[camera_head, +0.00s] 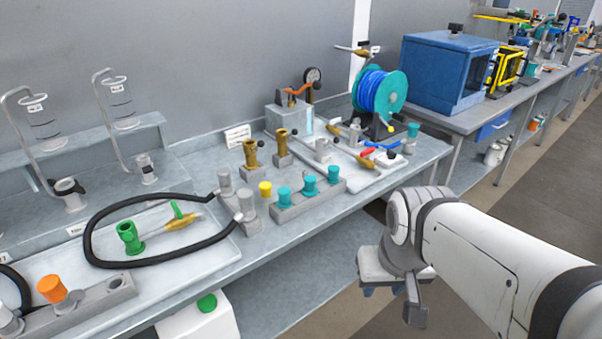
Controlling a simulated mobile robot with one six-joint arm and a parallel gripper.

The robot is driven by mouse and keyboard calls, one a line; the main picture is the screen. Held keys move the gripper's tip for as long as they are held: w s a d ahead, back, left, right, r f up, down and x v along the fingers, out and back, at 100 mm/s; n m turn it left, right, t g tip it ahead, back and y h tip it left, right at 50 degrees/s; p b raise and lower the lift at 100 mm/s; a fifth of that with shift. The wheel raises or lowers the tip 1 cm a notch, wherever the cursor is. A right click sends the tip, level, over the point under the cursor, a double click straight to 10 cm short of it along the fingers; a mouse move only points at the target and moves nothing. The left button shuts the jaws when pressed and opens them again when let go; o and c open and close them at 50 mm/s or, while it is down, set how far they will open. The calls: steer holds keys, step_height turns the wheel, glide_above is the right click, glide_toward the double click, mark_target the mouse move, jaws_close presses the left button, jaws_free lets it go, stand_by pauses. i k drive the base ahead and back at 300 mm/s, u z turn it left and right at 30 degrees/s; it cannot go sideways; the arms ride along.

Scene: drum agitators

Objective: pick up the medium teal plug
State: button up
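Three teal plugs stand upright in a row in a grey block near the front edge of the bench: a left one (284,196), a middle one (309,186) and a right one (333,174). Their sizes look close, so I cannot tell for sure which is the medium one. My gripper (392,302) hangs in front of the bench, right of and nearer than the block, apart from the plugs. One grey finger shows clearly; the other is not clear. I see nothing held in it.
A yellow plug (265,189) and grey posts (246,203) stand just left of the block. Brass fittings (281,143) stand behind it. A black hose loop (88,232) lies to the left. A blue hose reel (380,92) and a teal-topped fitting (412,131) are behind right.

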mark_target(283, 201)
steer(key=u, duration=0.15)
steer(key=i, duration=0.85)
steer(key=z, duration=0.05)
